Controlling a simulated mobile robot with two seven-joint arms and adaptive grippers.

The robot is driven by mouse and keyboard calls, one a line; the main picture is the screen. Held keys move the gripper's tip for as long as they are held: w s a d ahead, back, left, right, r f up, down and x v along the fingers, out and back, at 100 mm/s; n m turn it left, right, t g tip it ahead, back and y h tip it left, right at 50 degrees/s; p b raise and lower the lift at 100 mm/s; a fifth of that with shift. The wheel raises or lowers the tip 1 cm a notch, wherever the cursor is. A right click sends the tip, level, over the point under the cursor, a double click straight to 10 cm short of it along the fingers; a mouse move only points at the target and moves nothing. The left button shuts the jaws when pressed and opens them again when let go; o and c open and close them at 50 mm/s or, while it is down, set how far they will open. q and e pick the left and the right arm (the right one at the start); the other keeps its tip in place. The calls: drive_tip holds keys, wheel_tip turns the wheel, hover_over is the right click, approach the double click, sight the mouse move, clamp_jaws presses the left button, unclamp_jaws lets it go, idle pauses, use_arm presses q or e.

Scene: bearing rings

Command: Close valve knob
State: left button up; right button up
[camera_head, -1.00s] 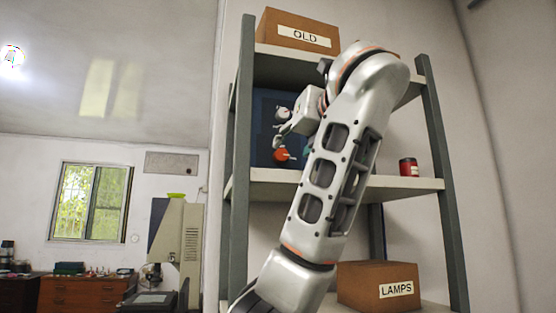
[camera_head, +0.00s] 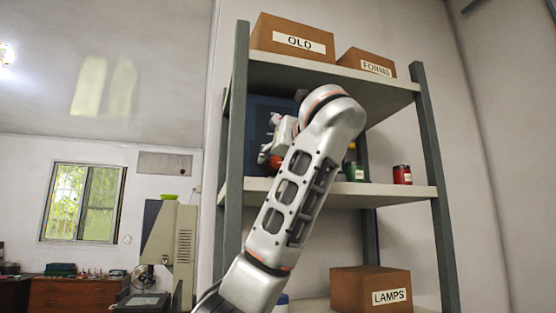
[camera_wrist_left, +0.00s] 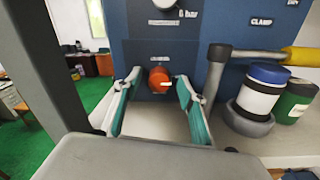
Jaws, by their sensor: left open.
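The valve knob (camera_wrist_left: 158,80) is orange-red with a pale mark. It sits on the front of a blue panel (camera_wrist_left: 190,38) in the left wrist view. My left gripper (camera_wrist_left: 157,86) is open, with one teal-padded finger on each side of the knob. I see gaps between the fingers and the knob. In the head view the left gripper (camera_head: 268,153) is small, in front of the blue panel (camera_head: 262,112) on the middle shelf. Only a bit of the orange knob (camera_head: 277,160) shows there. My right gripper is not in view.
In the wrist view, a lever with a yellow handle (camera_wrist_left: 303,57), a white can with a blue lid (camera_wrist_left: 258,92) and a green can (camera_wrist_left: 294,100) stand right of the knob. A shelf post (camera_wrist_left: 45,75) is close on the left. A red can (camera_head: 402,174) stands farther right.

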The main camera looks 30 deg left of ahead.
use_arm(q)
drive_tip(key=c, duration=1.1)
drive_tip(key=shift+n, duration=0.4)
drive_tip(key=n, duration=0.2)
drive_tip(key=shift+n+b, duration=0.4)
drive_tip(key=n, duration=0.2)
drive_tip(key=shift+n, duration=0.4)
drive_tip(key=n, duration=0.5)
drive_tip(key=shift+s+h, duration=0.1)
drive_tip(key=shift+h, duration=0.2)
drive_tip(key=n, duration=0.4)
drive_tip(key=shift+p, duration=0.4)
drive_tip(key=shift+s+n, duration=0.1)
drive_tip(key=shift+n, duration=0.9)
drive_tip(key=shift+a, duration=0.1)
